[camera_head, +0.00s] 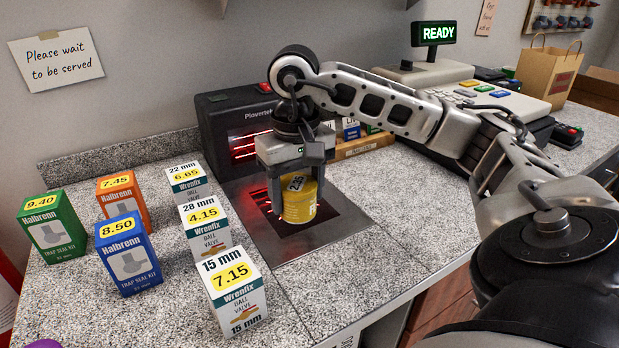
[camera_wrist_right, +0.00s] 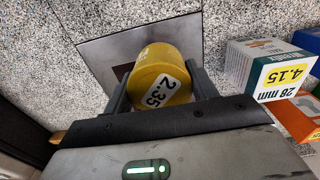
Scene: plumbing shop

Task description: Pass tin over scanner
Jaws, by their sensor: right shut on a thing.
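A yellow tin (camera_head: 298,203) with a white 2.35 price label is held between the fingers of my right gripper (camera_head: 297,188). The tin is over the scanner's dark floor plate (camera_head: 335,222), in front of the black upright scanner housing (camera_head: 222,118), where red light lines show. I cannot tell whether the tin touches the plate. In the right wrist view the tin (camera_wrist_right: 160,78) sits between both fingers, its label facing the camera. The till display (camera_head: 433,33) reads READY in green. My left gripper is not in view.
White ball valve boxes (camera_head: 236,292) stand left of the plate, with orange, green (camera_head: 52,226) and blue (camera_head: 128,252) trap seal boxes farther left. A wooden tray (camera_head: 362,146) with small boxes is behind my gripper. A till (camera_head: 490,95) and paper bag (camera_head: 550,72) stand at the right. Counter right of the plate is clear.

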